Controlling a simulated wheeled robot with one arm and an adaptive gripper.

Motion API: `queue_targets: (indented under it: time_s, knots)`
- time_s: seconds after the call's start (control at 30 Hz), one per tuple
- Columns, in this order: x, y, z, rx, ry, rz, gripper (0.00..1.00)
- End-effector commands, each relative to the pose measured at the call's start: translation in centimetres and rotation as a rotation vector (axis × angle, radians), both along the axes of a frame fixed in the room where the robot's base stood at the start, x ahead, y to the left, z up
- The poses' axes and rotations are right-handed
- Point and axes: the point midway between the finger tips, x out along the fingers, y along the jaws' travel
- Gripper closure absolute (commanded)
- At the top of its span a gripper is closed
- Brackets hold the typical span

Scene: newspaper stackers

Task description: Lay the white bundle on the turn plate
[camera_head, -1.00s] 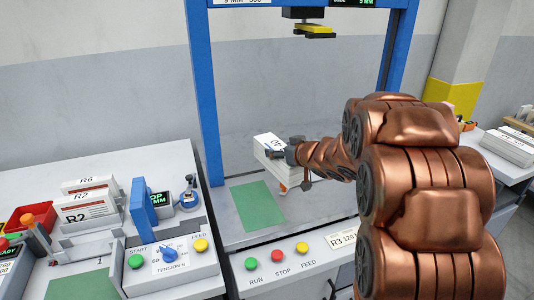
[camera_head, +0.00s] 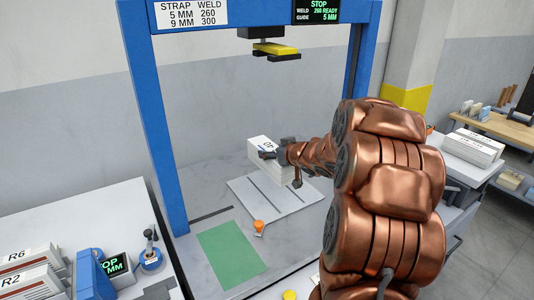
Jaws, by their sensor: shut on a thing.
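The white bundle (camera_head: 266,160) has dark print on its top and is in the middle of the view, over the pale plate. My gripper (camera_head: 271,156) is shut on its upper part, and my copper arm reaches in from the right. The turn plate looks to be the pale slotted square plate (camera_head: 248,192) on the grey machine table. The bundle's lower edge is close above or on this plate; I cannot tell which. My gripper and wrist hide the bundle's right side.
A green mat (camera_head: 230,255) lies in front of the plate, with a small orange knob (camera_head: 259,226) beside it. A blue frame (camera_head: 155,110) with a yellow head (camera_head: 276,48) spans the table. White bundles (camera_head: 28,272) stand at lower left; more stacks (camera_head: 474,146) lie at right.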

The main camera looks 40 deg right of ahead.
Motion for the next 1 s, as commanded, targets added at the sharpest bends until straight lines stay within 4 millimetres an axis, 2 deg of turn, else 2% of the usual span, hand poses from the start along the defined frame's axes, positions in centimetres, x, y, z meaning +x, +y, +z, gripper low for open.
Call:
queue_targets:
  time_s: [0.13,0.37,1.0]
  knots:
    - [-0.4,-0.9,0.2,-0.001,-0.004,-0.015,0.99]
    - [-0.4,-0.7,0.4,0.001,-0.002,-0.011,0.99]
    - [-0.3,-0.4,-5.3,0.001,-0.003,-0.007,0.99]
